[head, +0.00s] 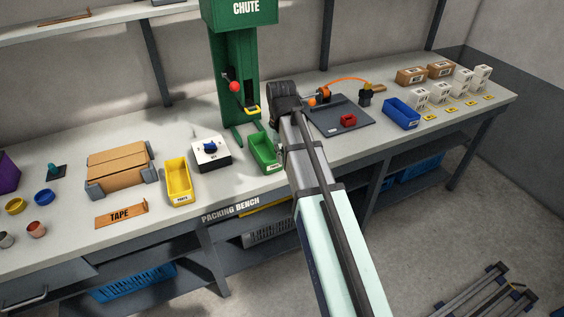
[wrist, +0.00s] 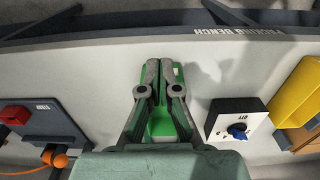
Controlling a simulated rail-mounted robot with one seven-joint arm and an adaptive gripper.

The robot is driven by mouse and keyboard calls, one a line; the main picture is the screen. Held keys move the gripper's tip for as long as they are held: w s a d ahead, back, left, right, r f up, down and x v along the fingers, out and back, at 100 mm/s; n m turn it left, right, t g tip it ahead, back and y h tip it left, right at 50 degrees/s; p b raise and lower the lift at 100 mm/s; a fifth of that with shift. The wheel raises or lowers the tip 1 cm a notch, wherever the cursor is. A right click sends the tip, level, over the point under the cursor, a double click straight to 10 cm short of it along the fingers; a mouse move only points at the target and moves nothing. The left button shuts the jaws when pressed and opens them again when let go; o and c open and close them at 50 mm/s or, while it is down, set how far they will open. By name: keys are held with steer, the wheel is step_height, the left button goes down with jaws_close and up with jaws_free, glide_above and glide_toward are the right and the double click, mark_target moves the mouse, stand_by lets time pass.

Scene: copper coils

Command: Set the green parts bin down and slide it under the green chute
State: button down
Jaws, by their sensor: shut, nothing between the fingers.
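The green parts bin (head: 265,153) sits on the bench near its front edge, in front of and to the right of the green chute (head: 235,75). The chute is a tall green column with a hopper marked CHUTE, a red knob and splayed feet. In the wrist view, my gripper (wrist: 160,64) is shut and empty, its fingers together over the green bin (wrist: 162,126). The fingers cover much of the bin, and I cannot tell whether they touch it. In the head view my arm hides the fingers.
A white dial box (head: 210,154) and a yellow parts bin (head: 178,181) stand to the left of the green bin. A cardboard box (head: 120,163) is farther left.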

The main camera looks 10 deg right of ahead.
mark_target(264, 155)
step_height(264, 155, down, 10)
steer(key=shift+r+p, duration=0.1)
steer(key=shift+p, duration=0.85)
steer(key=w, duration=0.2)
steer(key=p, duration=0.1)
steer(key=shift+w+a+r, duration=0.25)
steer(key=shift+w+a, duration=0.05)
steer(key=shift+w, duration=0.1)
steer(key=shift+w+a+f, duration=0.15)
steer(key=shift+w, duration=0.4)
steer(key=w, duration=0.4)
steer(key=w+a, duration=0.1)
steer(key=w, duration=0.2)
steer(key=w+a, duration=0.1)
steer(key=w, duration=0.3)
steer(key=shift+w+a, duration=0.1)
steer(key=shift+w, duration=0.2)
steer(key=shift+s, duration=0.1)
